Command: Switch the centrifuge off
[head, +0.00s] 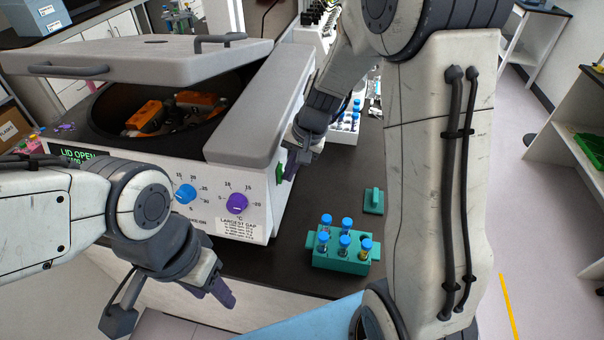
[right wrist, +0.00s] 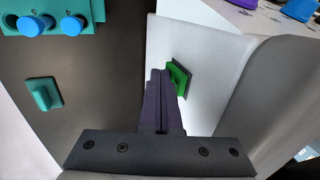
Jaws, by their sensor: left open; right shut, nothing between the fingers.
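The centrifuge (head: 262,120) is a white box with a grey lid (head: 130,60) raised at an angle. Its display (head: 78,154) reads LID OPEN. A green switch (head: 279,172) is on its right side wall, and it shows in the right wrist view (right wrist: 180,76), lit green in a dark frame. My right gripper (head: 291,168) is shut and empty, its fingertips right beside the switch; I cannot tell if they touch it. The fingers (right wrist: 158,78) partly cover the switch. My left gripper (head: 222,294) is open and empty, low in front of the centrifuge.
A teal rack (head: 340,262) with several blue-capped tubes stands on the dark bench, right of the centrifuge. A small teal block (head: 373,201) lies behind it. A blue knob (head: 185,194) and a purple knob (head: 237,203) are on the front panel. A white tube rack (head: 345,130) stands further back.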

